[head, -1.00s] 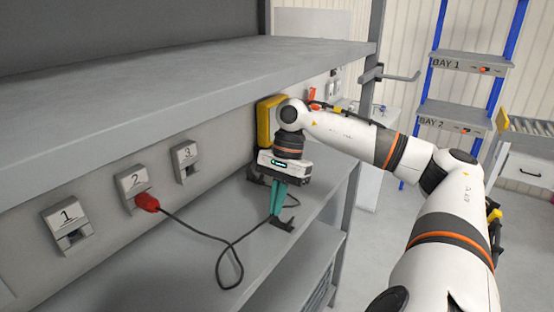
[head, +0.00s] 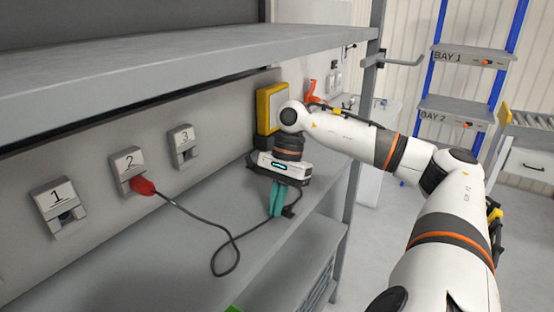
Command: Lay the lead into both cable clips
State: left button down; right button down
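The dark lead (head: 185,211) runs from a red plug (head: 143,187) at socket 2 over the grey shelf, bends in a loop and passes to my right gripper. My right gripper (head: 276,214) points down with its teal fingers close together on the lead, low over the shelf. I cannot tell if the lead is in either clip. My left gripper is out of view.
Sockets 1 (head: 60,208), 2 (head: 125,165) and 3 (head: 183,147) sit on the back panel. A yellow box (head: 269,108) is behind my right wrist. An upper shelf (head: 170,70) overhangs the work area. A grey upright (head: 352,195) stands right of the hand.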

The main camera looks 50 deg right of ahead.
dwell(0.3)
jog(key=c, duration=0.9)
grip_release()
jog(key=shift+r, duration=0.1)
notch_tip(320, 180, up, 8)
jog(key=p, duration=0.6)
jog(key=shift+p, duration=0.4)
